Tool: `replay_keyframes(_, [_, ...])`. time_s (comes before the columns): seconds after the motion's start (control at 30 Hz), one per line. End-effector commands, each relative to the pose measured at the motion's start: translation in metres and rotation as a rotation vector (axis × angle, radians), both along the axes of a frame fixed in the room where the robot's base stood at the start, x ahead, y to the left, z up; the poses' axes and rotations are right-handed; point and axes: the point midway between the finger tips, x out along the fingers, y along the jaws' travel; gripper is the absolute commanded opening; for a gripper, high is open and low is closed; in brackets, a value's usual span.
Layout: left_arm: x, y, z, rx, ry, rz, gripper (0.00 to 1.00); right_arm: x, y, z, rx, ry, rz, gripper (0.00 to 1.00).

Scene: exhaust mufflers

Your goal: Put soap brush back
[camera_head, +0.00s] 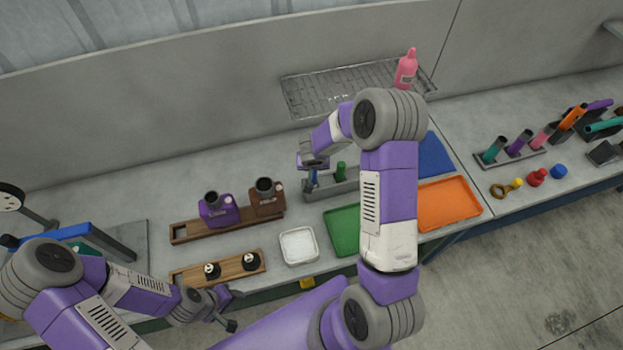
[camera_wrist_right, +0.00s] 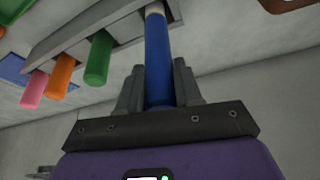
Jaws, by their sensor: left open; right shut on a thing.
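A soap brush with a blue handle (camera_wrist_right: 158,62) is in my right gripper (camera_wrist_right: 156,82), with a finger on each side of it. Its pale end overlaps the grey brush rack (camera_wrist_right: 75,32) in the wrist view; whether it sits in a slot or in front of one I cannot tell. Green (camera_wrist_right: 98,58), orange (camera_wrist_right: 60,76) and pink (camera_wrist_right: 33,90) handles stick out of the rack. In the head view the brush (camera_head: 313,178) is at the left end of the rack (camera_head: 322,193), and my right arm hides the rest. My left gripper (camera_head: 226,309) is open and empty near the table's front edge.
White (camera_head: 298,246), green (camera_head: 342,228) and orange (camera_head: 447,203) trays lie in front. A pink bottle (camera_head: 405,72) stands behind on a grate (camera_head: 320,92).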

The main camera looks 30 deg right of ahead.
Motion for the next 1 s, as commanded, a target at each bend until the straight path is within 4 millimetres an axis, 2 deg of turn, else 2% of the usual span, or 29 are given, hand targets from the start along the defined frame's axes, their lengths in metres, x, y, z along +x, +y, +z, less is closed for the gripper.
replay_keyframes(0.33, [0.000,0.000,-0.030,0.000,-0.001,0.000,0.43,0.000,0.000,-0.050,0.000,0.001,0.001,0.04])
replay_keyframes(0.7, [0.001,0.000,-0.031,0.000,-0.001,-0.001,0.43,0.000,0.000,-0.053,0.000,0.000,0.000,0.04])
replay_keyframes(0.73, [0.001,0.000,-0.031,0.000,-0.001,-0.001,0.43,0.000,0.000,-0.053,0.000,0.000,0.000,0.37])
replay_keyframes(0.87, [0.001,0.000,-0.030,0.000,-0.001,-0.001,0.43,0.000,0.000,-0.053,0.000,0.000,0.000,0.57])
replay_keyframes(1.0, [0.001,0.000,-0.031,0.000,-0.001,-0.001,0.43,0.000,0.000,-0.053,0.000,-0.001,0.000,0.60])
